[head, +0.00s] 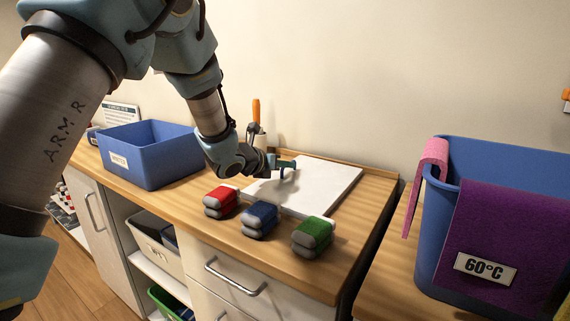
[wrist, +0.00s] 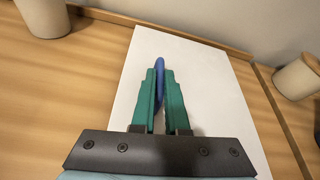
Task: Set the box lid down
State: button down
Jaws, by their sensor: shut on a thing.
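The box lid looks like a flat white panel (head: 325,187) with a blue handle, at the back right of the wooden counter. In the wrist view the white panel (wrist: 210,75) fills the middle, and the blue handle (wrist: 160,66) stands between my fingers. My gripper (head: 286,166) is shut on this handle, above the panel's left part. Its green fingers (wrist: 161,95) also show in the wrist view. The panel lies flat, at or very near the counter top; I cannot tell whether it fully touches. An open blue box (head: 150,172) stands at the counter's left.
Red (head: 221,202), blue (head: 259,220) and green (head: 313,236) bundles sit along the counter's front, close to the panel. A blue hamper (head: 432,220) with a purple cloth (head: 515,235) stands at right. A raised ledge (wrist: 185,34) borders the counter's back.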

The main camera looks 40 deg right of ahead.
jog(key=c, duration=0.9)
grip_release()
jog(key=shift+a+r, duration=0.1)
jog(key=b+v, duration=0.2)
jog(key=v, duration=0.9)
jog(key=shift+a+r+b, duration=0.15)
jog(key=shift+a+b, duration=0.2)
jog(key=shift+a, duration=0.15)
